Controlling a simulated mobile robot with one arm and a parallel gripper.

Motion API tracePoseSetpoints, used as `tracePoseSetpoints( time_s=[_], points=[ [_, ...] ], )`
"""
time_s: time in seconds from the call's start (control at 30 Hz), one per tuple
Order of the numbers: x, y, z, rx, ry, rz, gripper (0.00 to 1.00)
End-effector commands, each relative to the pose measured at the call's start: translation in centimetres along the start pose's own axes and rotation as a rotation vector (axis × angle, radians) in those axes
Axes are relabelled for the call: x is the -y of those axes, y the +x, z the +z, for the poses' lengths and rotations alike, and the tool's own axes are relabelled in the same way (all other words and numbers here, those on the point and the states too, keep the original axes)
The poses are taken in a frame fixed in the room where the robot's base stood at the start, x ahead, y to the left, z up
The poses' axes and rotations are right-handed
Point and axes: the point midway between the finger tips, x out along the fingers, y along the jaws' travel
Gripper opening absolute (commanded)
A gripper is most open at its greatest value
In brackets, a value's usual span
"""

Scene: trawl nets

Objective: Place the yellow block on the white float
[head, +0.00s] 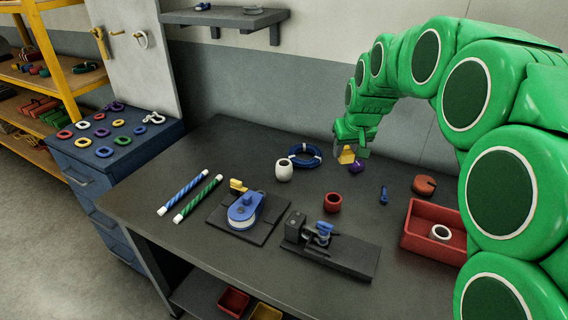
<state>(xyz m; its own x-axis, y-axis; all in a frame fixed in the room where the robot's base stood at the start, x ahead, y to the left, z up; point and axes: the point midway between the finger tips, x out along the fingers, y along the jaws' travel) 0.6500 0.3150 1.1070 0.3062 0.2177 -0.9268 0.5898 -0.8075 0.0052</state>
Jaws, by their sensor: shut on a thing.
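My gripper (344,147) hangs over the back of the dark workbench, right of its middle. It is shut on the yellow block (347,157), whose lower part shows below the green gripper body; the fingers themselves are mostly hidden.
A blue rope coil (305,155) lies between float and gripper. A purple thing (357,166) sits just below the block. A red cup (333,202), a blue-wheeled device (243,208) and a red tray (432,230) stand nearer. Bare bench surrounds the float's front.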

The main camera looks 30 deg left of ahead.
Motion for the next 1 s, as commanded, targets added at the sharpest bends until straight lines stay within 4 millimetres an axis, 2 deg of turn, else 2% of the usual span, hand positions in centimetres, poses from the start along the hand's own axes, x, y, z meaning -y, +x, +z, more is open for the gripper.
tracePoseSetpoints(
  time_s=[0.03,0.2,0.4,0.6,1.0],
  points=[
    [1.9,0.1,-0.6,-0.002,-0.022,-0.009,0.0],
    [7.4,0.0,-2.1,-0.008,-0.08,-0.034,0.0],
    [12.0,-0.1,-2.9,-0.008,-0.125,-0.056,0.0],
    [13.8,0.1,-3.1,-0.006,-0.143,-0.064,0.0],
    [13.8,3.3,-6.1,-0.003,-0.144,-0.063,0.0]
  ],
)
